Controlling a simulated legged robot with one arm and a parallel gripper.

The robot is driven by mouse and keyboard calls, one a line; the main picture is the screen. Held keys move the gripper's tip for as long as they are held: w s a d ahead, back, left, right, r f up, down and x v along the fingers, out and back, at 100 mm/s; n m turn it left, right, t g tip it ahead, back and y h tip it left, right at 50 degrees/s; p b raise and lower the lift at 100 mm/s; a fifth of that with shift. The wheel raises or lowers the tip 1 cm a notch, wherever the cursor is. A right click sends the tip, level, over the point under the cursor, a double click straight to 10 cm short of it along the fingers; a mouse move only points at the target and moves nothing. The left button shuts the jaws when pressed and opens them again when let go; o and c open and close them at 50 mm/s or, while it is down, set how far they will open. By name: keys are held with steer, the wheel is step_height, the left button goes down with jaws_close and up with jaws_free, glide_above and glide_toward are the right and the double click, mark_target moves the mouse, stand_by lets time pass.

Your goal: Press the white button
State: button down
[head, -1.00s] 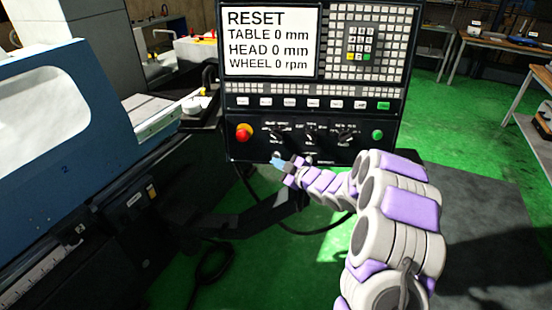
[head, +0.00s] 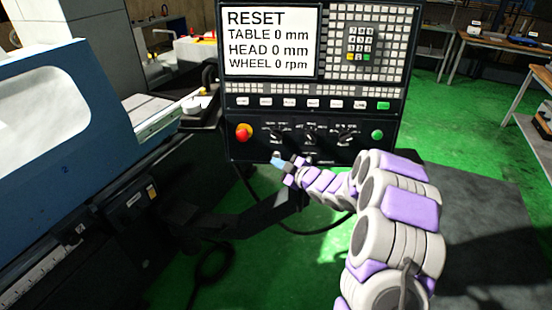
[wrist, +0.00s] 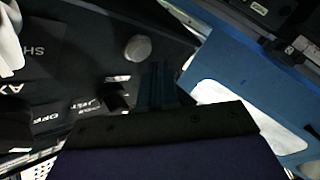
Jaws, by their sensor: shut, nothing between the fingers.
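The white button (wrist: 138,47) is a small round pale knob on the dark control panel, seen in the wrist view. In the head view the white button (head: 277,154) shows as a small pale spot low on the panel, just above my fingertips. My gripper (head: 278,162) is shut and empty, with its light blue tips at the panel's lower edge. In the wrist view the dark fingers of my gripper (wrist: 155,85) point up the picture, their ends just below and right of the button. I cannot tell whether they touch the panel.
The control panel (head: 310,116) carries a red emergency knob (head: 243,132), several rotary knobs, a green button (head: 377,135) and a screen (head: 270,42) reading RESET. The blue-and-white grinder (head: 45,110) stands left. Green floor (head: 450,125) lies open to the right, before workbenches (head: 505,42).

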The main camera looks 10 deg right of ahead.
steer(key=shift+w, duration=0.15)
steer(key=shift+w+d+p, duration=0.1)
steer(key=shift+w+p, duration=0.1)
steer(key=shift+p, duration=0.15)
steer(key=shift+w+d+p, duration=0.1)
steer(key=shift+w+p, duration=0.2)
steer(key=shift+w, duration=0.1)
stand_by(0.8)
steer(key=shift+s, duration=0.1)
steer(key=shift+s+a+b, duration=0.2)
steer(key=shift+s+b, duration=0.25)
steer(key=shift+s, duration=0.25)
steer(key=shift+s, duration=0.1)
steer(key=s, duration=0.1)
steer(key=s+a+b, duration=0.1)
steer(key=s, duration=0.1)
steer(key=s+r+b, duration=0.1)
steer(key=shift+s+a, duration=0.15)
steer(key=shift+s, duration=0.15)
